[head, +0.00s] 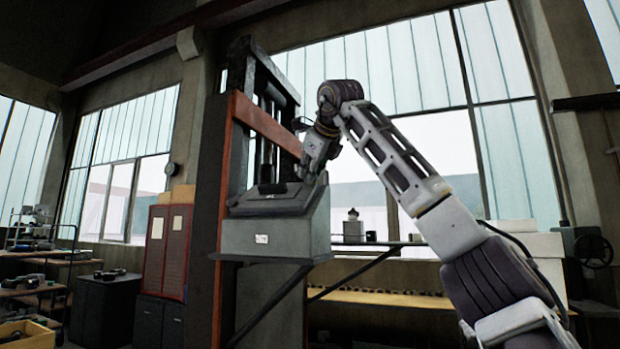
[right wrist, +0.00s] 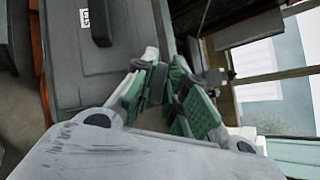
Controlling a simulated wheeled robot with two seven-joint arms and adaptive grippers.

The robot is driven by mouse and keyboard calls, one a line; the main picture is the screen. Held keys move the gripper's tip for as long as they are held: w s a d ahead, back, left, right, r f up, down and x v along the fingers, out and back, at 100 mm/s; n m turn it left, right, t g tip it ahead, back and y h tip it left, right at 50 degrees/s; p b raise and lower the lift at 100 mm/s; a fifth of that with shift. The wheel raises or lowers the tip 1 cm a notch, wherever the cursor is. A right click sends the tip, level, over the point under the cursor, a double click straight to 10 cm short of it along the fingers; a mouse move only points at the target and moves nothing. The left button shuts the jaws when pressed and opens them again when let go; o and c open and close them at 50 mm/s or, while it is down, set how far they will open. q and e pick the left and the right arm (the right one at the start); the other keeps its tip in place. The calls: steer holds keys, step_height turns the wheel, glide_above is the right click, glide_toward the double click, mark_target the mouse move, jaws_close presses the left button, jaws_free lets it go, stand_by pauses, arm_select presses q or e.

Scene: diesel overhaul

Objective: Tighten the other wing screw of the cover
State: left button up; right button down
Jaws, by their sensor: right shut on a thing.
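The grey box-like housing (head: 262,238) with its sloped cover (head: 275,205) is at the middle of the head view, mounted on a post. The cover's grey face (right wrist: 125,65) also shows in the right wrist view, with a black handle on it. My right gripper (head: 315,175) is at the cover's right edge. In the right wrist view the gripper (right wrist: 168,88) has its green-padded fingers closed on a small dark piece, which looks like the wing screw (right wrist: 158,82). The fingers hide most of it. The other wing screw cannot be made out. My left gripper is not in view.
A rust-red beam (head: 265,127) and dark vertical rods stand just behind and above the housing. A shelf (head: 370,244) with small parts runs behind on the right. A red cabinet (head: 165,250) stands at the left. The space right of the housing is open.

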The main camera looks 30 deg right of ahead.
steer(key=shift+w+f+m+h+b, duration=0.15)
steer(key=shift+f+m+h+b, duration=0.15)
steer(key=shift+f+m, duration=0.25)
steer(key=shift+r+m, duration=0.15)
steer(key=shift+m, duration=0.1)
steer(key=shift+h, duration=0.3)
steer(key=shift+m+h+b, duration=0.4)
steer(key=shift+m+b, duration=0.15)
steer(key=shift+m, duration=0.35)
steer(key=shift+m+h+b, duration=0.4)
steer(key=shift+m+h, duration=0.3)
steer(key=shift+m, duration=0.3)
steer(key=shift+d+r+m+h, duration=0.1)
steer(key=shift+m+h, duration=0.4)
steer(key=shift+m, duration=0.3)
steer(key=shift+m, duration=0.3)
